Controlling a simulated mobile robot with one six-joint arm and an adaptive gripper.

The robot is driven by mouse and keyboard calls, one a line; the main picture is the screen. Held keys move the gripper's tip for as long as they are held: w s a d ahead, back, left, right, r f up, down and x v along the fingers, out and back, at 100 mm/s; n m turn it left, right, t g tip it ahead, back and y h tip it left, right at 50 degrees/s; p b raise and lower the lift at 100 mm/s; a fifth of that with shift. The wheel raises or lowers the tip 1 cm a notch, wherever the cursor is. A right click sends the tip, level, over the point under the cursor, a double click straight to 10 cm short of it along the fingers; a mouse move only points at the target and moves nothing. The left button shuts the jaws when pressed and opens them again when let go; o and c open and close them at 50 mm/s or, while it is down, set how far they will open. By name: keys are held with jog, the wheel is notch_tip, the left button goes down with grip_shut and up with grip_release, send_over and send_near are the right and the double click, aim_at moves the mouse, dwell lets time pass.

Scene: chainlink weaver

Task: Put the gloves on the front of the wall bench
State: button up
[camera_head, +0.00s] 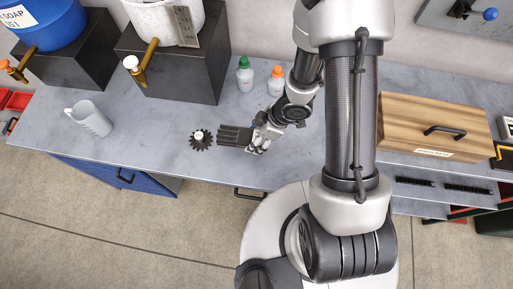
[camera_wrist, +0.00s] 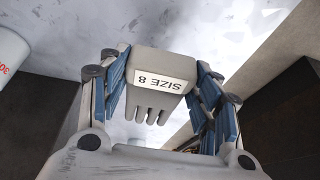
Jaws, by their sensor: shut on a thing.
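The gloves (camera_head: 235,135) are a dark grey, flat piece with fingers, seen over the wall bench (camera_head: 165,165) near its front edge. In the wrist view the gloves (camera_wrist: 160,68) show a white "SIZE 8" label and sit between the blue-sided fingers. My gripper (camera_head: 258,138) is shut on the gloves' cuff end, their fingers pointing left in the head view. I cannot tell whether the gloves touch the bench top.
A dark gear (camera_head: 200,140) lies just left of the gloves. A grey jug (camera_head: 90,118) stands further left. Green-capped (camera_head: 245,76) and orange-capped (camera_head: 275,82) bottles stand behind my gripper. A wooden box (camera_head: 433,125) is at right. Dark stands with containers are at back left.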

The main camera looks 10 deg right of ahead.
notch_tip(320, 180, down, 6)
jog(key=b, duration=0.3)
jog(key=shift+r, duration=0.25)
jog(key=o, duration=1.1)
